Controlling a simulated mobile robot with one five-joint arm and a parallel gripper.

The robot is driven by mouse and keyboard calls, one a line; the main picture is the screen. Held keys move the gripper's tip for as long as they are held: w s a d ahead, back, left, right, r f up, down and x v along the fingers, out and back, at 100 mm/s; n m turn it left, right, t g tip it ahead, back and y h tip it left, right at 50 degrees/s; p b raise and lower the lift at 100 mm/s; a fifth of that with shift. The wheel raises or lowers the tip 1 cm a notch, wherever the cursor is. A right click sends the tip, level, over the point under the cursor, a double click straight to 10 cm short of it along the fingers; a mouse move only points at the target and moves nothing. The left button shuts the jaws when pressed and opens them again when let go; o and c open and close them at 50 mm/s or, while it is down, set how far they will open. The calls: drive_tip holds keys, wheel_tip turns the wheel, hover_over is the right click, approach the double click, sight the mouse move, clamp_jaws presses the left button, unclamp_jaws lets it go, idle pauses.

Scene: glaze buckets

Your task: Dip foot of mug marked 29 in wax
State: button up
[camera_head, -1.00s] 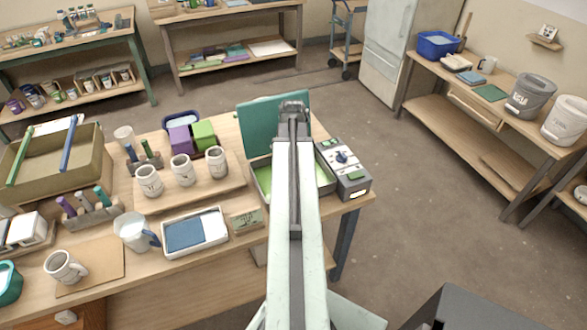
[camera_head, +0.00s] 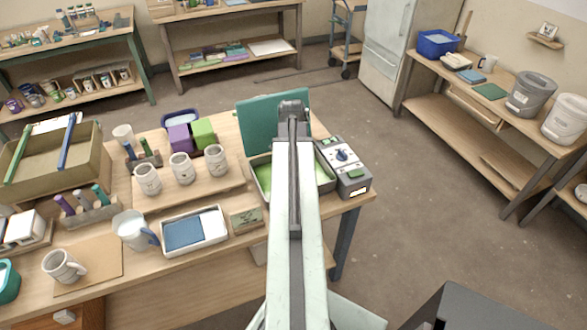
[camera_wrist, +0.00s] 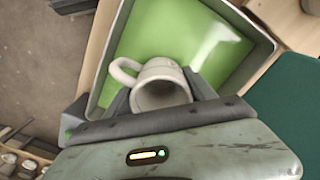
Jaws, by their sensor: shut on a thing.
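In the wrist view my gripper (camera_wrist: 160,98) is shut on a pale mug (camera_wrist: 160,72), one finger on each side. The mug's open mouth faces the camera and its handle points left. It is over the pan of green wax (camera_wrist: 257,62); I cannot tell whether its foot touches the wax. No number shows on it. In the head view the wax pan (camera_head: 257,187) stands at the table's right end, and my arm hides the gripper, the held mug and part of the pan.
A control box (camera_head: 345,165) is right of the pan and a teal lid (camera_head: 262,128) stands behind it. Several mugs (camera_head: 181,167) stand on a board to the left. A white tray (camera_head: 219,239) with a blue pad and a small sign (camera_head: 246,219) are nearer.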

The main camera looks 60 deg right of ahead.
drive_tip(key=shift+r, duration=0.1)
idle(0.4)
drive_tip(key=shift+r+p, duration=1.05)
drive_tip(key=shift+p, duration=0.05)
idle(0.8)
wheel_tip(320, 180, up, 8)
drive_tip(key=p, duration=0.7)
drive_tip(key=shift+f, duration=0.25)
